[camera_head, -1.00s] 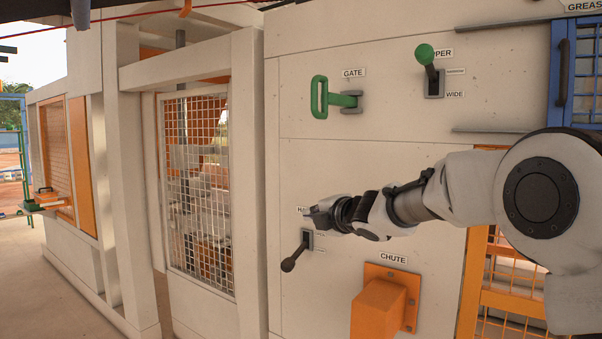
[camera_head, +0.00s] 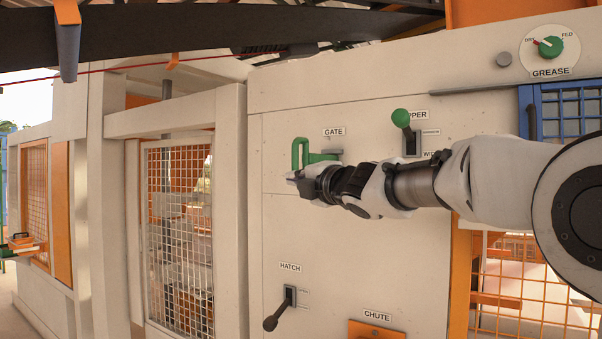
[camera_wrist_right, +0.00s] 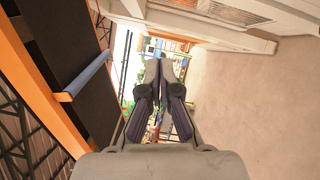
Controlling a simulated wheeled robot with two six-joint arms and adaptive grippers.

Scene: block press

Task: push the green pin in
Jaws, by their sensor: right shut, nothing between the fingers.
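The green pin (camera_head: 301,153) has a loop handle and sits at a grey bracket under the GATE label on the cream panel. Its shaft runs to the right into the bracket. My right gripper (camera_head: 291,180) is shut and empty, just below the loop handle in the head view. Whether it touches the pin or is in front of it I cannot tell. In the right wrist view the gripper's two fingers (camera_wrist_right: 164,62) are together with nothing between them, and I cannot make out the pin there. My left gripper is not in view.
A green-knobbed lever (camera_head: 403,122) is right of the pin, above my right forearm. The black HATCH lever (camera_head: 279,309) is below. A GREASE dial (camera_head: 549,47) is at upper right. A mesh gate (camera_head: 180,240) stands left. The panel between pin and HATCH is clear.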

